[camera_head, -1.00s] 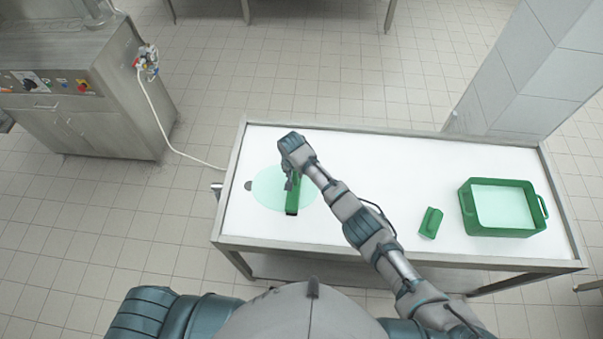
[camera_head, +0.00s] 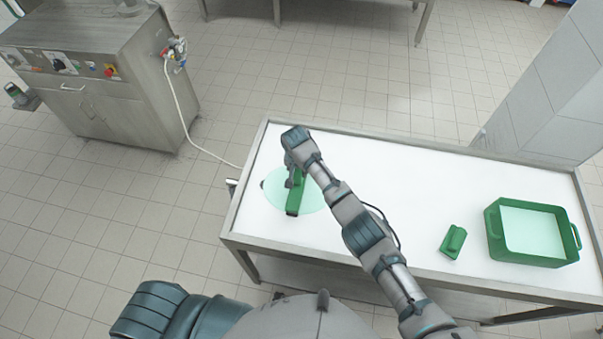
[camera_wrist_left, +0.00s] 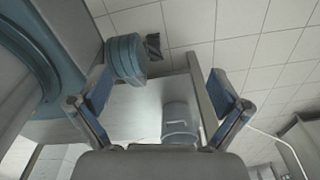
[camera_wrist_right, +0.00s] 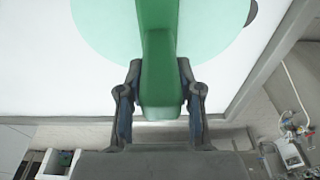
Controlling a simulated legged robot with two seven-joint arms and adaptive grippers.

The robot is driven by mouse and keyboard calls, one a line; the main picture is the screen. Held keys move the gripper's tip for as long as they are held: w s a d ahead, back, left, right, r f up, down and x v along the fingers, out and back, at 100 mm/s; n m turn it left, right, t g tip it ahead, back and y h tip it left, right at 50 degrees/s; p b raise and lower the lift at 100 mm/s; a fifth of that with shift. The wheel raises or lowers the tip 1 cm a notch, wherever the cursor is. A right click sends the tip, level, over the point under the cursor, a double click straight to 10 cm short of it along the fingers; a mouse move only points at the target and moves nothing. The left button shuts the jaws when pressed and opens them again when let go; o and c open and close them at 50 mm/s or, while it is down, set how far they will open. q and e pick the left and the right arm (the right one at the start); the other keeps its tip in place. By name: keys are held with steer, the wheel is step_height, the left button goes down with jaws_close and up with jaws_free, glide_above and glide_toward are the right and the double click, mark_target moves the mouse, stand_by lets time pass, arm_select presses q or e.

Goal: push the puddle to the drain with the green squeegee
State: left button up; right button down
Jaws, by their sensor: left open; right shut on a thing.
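The green squeegee (camera_head: 293,205) stands on the white table top within the pale green puddle (camera_head: 314,195). The puddle spreads on both sides of it. The dark round drain (camera_head: 263,184) lies at the puddle's left edge, left of the squeegee. My right gripper (camera_head: 290,181) is shut on the squeegee. The right wrist view shows the squeegee (camera_wrist_right: 160,45) between the fingers (camera_wrist_right: 160,85), the puddle (camera_wrist_right: 100,25) and the drain (camera_wrist_right: 251,12). My left gripper (camera_wrist_left: 160,85) is open and empty in the left wrist view; it is outside the head view.
The table (camera_head: 380,170) has a raised metal rim. A green tub (camera_head: 530,260) with pale contents and a small green block with a handle (camera_head: 453,242) stand at its right. A steel cabinet (camera_head: 110,85) stands left, with a hose running towards the table. The table's middle is clear.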

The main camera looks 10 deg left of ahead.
steer(key=shift+a+f+b, duration=0.25)
steer(key=shift+a+b, duration=0.05)
steer(key=shift+b, duration=0.45)
steer(key=b, duration=0.3)
arm_select(q)
step_height(320, 180, down, 5)
arm_select(e)
steer(key=shift+a, duration=0.1)
steer(key=shift+a+r+b, duration=0.1)
steer(key=shift+a+b, duration=0.4)
steer(key=shift+b, duration=0.3)
steer(key=shift+a+b, duration=0.1)
steer(key=shift+b, duration=1.15)
arm_select(q)
steer(key=w+d+r+b, duration=0.1)
steer(key=w, duration=0.5)
steer(key=w+d+r+b, duration=0.1)
steer(key=w+d+r, duration=0.1)
steer(key=w, duration=0.5)
steer(key=shift+r+t, duration=0.3)
arm_select(e)
steer(key=shift+s+a, duration=0.1)
steer(key=shift+a, duration=0.25)
